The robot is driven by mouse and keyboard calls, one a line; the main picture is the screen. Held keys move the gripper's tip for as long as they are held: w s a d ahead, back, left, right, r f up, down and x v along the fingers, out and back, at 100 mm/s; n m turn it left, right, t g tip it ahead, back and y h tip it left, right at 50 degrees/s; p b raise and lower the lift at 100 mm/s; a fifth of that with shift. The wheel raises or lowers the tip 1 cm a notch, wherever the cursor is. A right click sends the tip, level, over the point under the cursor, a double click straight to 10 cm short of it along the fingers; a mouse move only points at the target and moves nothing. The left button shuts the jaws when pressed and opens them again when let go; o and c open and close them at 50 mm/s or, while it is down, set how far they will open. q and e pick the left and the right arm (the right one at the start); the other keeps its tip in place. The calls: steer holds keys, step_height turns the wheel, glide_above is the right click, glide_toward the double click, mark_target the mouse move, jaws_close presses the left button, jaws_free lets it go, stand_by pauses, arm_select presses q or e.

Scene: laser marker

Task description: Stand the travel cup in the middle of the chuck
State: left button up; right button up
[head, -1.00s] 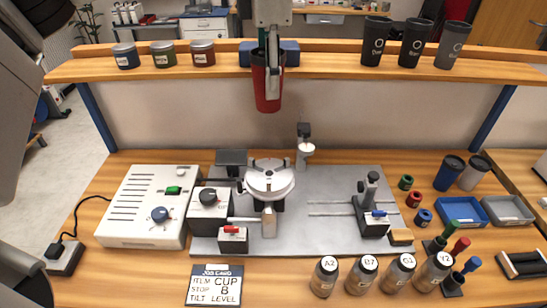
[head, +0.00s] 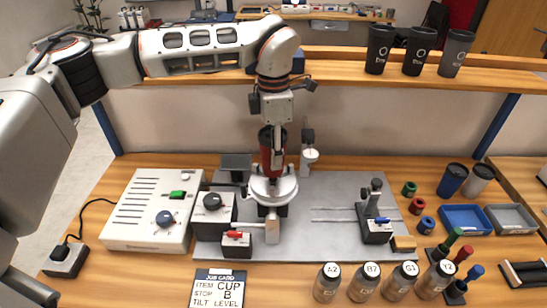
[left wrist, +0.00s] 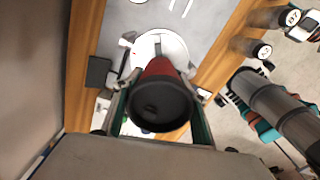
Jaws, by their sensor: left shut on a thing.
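The red travel cup (head: 266,152) with a dark lid is upright in my left gripper (head: 277,160), over the chuck (head: 287,190). The chuck is a round white disc on the grey base plate. My left gripper is shut on the cup's sides. In the left wrist view I look down on the cup's dark lid (left wrist: 160,104) between the fingers, with the chuck's white disc (left wrist: 172,46) behind it. The cup's foot is close to the disc, but I cannot tell whether it touches. My right gripper is not in view.
A white control box (head: 150,212) stands left of the base plate (head: 335,215). A post (head: 309,150) rises close behind the chuck. A sliding stop (head: 376,212) is on the right. Several bottles (head: 364,282) line the front. Dark cups (head: 413,52) stand on the shelf.

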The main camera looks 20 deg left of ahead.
arm_select(q)
steer(key=shift+f, duration=1.35)
steer(key=o, duration=0.7)
steer(key=shift+f, duration=0.1)
steer(key=shift+o, duration=0.2)
step_height(320, 180, up, 12)
steer(key=shift+r+b, duration=0.15)
steer(key=shift+b, duration=0.45)
